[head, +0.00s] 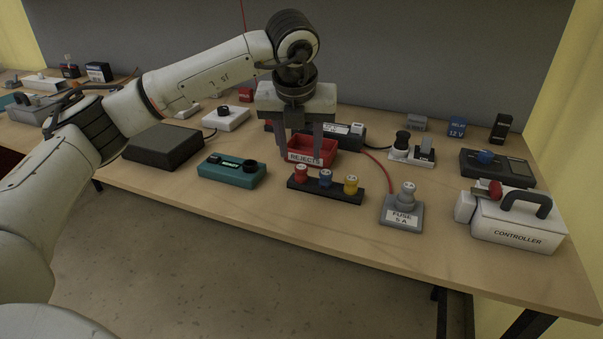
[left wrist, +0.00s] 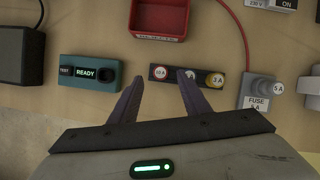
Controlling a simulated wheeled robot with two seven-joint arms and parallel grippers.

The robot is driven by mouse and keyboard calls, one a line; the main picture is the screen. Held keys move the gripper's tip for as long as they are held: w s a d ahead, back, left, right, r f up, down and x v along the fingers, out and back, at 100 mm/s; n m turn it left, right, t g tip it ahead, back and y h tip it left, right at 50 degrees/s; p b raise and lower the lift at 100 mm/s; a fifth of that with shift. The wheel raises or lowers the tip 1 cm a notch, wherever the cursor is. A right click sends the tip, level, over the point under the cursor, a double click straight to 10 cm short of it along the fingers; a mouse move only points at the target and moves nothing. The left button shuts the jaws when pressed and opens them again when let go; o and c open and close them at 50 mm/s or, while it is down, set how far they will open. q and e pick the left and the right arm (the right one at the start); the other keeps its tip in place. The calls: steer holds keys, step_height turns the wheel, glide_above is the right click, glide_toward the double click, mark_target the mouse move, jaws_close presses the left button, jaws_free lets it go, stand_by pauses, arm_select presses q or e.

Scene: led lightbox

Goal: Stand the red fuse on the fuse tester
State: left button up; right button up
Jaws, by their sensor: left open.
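The red fuse (head: 301,173) stands upright at the left end of a black rack (head: 318,191), beside a blue fuse (head: 325,178) and a yellow fuse (head: 350,184). The teal fuse tester (head: 228,173), with a READY display and a dark round socket, is left of the rack. My left gripper (head: 300,156) is open and empty, pointing down above and behind the rack. In the left wrist view, the red fuse top (left wrist: 159,73) shows between the fingertips (left wrist: 160,78), and one finger partly covers the blue fuse. The tester (left wrist: 90,74) is left of the fingers. My right gripper is not in view.
A red REJECTS bin (head: 311,157) is just behind the rack. A grey FUSE 5 A block (head: 401,214) with a grey fuse stands to the right, and a white CONTROLLER box (head: 515,232) farther right. A dark box (head: 163,147) is left. The table front is clear.

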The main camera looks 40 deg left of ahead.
mark_target(301, 167)
arm_select(q)
steer(key=x, duration=0.4)
steer(key=shift+s+f+p, duration=0.15)
steer(key=shift+f+p, duration=0.1)
steer(key=shift+p, duration=0.15)
steer(key=shift+w+a+f, duration=0.1)
steer(key=shift+w+f, duration=0.1)
steer(key=shift+f, duration=0.25)
jaws_close()
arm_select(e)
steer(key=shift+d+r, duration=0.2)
arm_select(q)
step_height(301, 167, up, 10)
steer(key=c, duration=0.7)
jaws_free()
jaws_close()
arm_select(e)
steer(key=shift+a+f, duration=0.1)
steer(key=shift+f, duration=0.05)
arm_select(q)
steer(key=shift+r, duration=0.15)
steer(key=shift+r+p, duration=0.7)
steer(key=shift+r, duration=0.45)
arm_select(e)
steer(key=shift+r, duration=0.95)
